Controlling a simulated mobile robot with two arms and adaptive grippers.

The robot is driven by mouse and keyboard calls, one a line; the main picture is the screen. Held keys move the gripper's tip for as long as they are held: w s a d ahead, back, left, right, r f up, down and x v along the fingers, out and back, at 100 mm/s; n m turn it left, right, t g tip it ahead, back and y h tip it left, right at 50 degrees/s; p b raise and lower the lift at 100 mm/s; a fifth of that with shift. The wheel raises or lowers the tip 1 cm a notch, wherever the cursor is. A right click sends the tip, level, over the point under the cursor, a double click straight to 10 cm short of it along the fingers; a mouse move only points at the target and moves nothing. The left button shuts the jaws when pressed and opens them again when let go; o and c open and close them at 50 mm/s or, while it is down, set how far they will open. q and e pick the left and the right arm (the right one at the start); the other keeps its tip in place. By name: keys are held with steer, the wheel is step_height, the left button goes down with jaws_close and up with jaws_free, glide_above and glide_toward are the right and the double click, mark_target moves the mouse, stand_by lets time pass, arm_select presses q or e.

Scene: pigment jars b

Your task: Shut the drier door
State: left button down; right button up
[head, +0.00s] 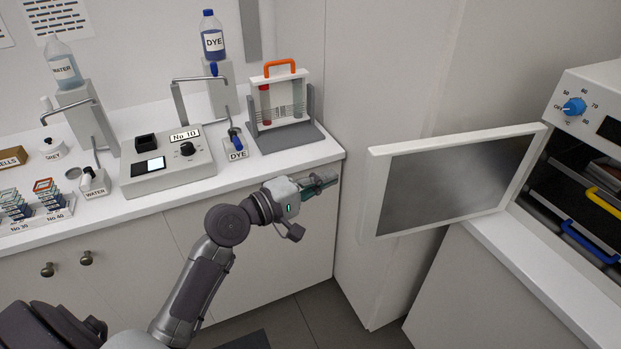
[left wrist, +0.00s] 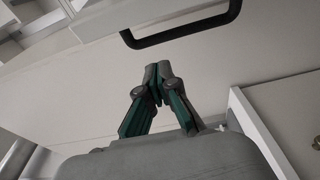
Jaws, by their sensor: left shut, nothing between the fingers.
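The drier (head: 590,88) stands at the right in the head view, with its inside showing. Its door (head: 445,178) stands wide open, a white frame around a dark pane, reaching left from the drier's front left edge. My left gripper (head: 334,178) is shut and empty, left of the door's free edge and apart from it in the picture. In the left wrist view, the shut fingertips (left wrist: 157,72) are below a black bar handle (left wrist: 182,38) on a pale panel; I cannot tell for sure that it is the door's. My right gripper is out of view.
The drier holds dark trays with yellow (head: 605,201) and blue (head: 590,243) handles. A white counter (head: 300,160) at the left carries a dye rack (head: 280,100), a control box (head: 168,165) and bottles. Floor shows between the cabinets.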

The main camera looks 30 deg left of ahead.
arm_select(q)
steer(key=d+p, duration=0.1)
steer(key=w+d+p, duration=0.1)
steer(key=d, duration=0.1)
steer(key=w+d+p, duration=0.1)
steer(key=shift+d+f, duration=0.15)
steer(key=shift+d, duration=0.25)
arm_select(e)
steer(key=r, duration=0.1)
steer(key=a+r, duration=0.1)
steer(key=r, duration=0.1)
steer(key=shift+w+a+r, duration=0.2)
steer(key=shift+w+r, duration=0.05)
arm_select(q)
steer(key=shift+s+d, duration=0.1)
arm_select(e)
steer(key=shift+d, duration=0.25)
